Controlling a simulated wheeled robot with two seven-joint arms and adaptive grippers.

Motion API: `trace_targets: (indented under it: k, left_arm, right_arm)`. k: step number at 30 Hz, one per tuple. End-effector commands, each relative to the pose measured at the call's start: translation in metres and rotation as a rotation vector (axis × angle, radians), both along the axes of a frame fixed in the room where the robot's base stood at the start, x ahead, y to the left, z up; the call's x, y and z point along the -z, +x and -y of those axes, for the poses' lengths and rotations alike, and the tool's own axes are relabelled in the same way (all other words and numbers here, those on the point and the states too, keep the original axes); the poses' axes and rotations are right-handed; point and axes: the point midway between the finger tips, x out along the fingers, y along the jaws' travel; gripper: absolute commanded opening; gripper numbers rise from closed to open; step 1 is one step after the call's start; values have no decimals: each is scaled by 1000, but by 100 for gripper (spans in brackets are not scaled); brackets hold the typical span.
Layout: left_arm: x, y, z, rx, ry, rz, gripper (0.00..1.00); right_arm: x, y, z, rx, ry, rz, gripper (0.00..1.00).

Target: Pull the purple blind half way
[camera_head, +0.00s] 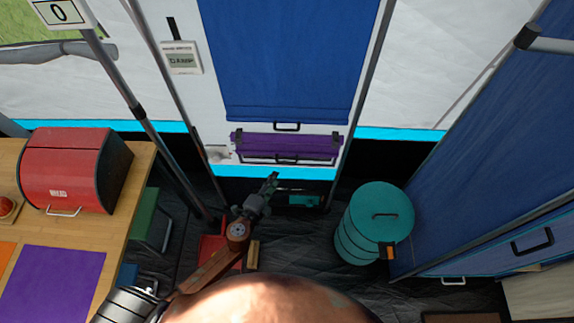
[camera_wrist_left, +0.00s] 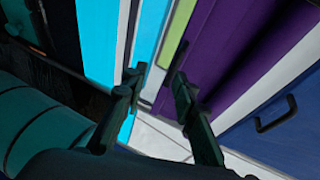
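The purple blind (camera_head: 290,143) is a narrow folded strip low on the white door panel, just under the blue blind, with a dark handle bar (camera_head: 285,160) along its lower part. It fills the upper right of the left wrist view (camera_wrist_left: 232,45). My left gripper (camera_head: 272,180) is just below the purple blind in the head view, near the handle bar. In the left wrist view its two fingers (camera_wrist_left: 158,76) stand apart, with nothing clearly held between them. Whether a fingertip touches the blind cannot be told. My right gripper is not in view.
The blue blind (camera_head: 282,60) hangs above with its own handle (camera_head: 287,127). A teal bin (camera_head: 365,230) stands at right, before a blue cabinet (camera_head: 490,150). At left, a wooden table (camera_head: 125,185) carries a red bread box (camera_head: 65,165). A pole (camera_head: 125,90) rises between table and door.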

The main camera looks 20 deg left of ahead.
Motion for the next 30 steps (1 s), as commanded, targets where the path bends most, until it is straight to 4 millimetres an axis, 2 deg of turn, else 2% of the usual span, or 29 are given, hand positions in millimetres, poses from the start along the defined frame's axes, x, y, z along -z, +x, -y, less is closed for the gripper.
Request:
trace_targets:
  k: [3, 5, 12, 18, 23, 30]
  left_arm:
    - [-19, 7, 11, 26, 29, 49, 26]
    - [-21, 12, 13, 28, 33, 55, 26]
    - [-13, 49, 17, 28, 31, 54, 26]
    - [-7, 72, 19, 27, 31, 53, 26]
    - [-7, 80, 20, 26, 31, 52, 26]
    - [-7, 80, 20, 25, 30, 52, 26]
  right_arm:
    - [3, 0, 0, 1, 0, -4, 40]
    - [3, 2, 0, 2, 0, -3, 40]
    - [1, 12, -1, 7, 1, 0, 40]
    - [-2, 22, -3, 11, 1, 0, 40]
    - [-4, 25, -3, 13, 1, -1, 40]
    - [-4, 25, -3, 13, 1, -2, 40]
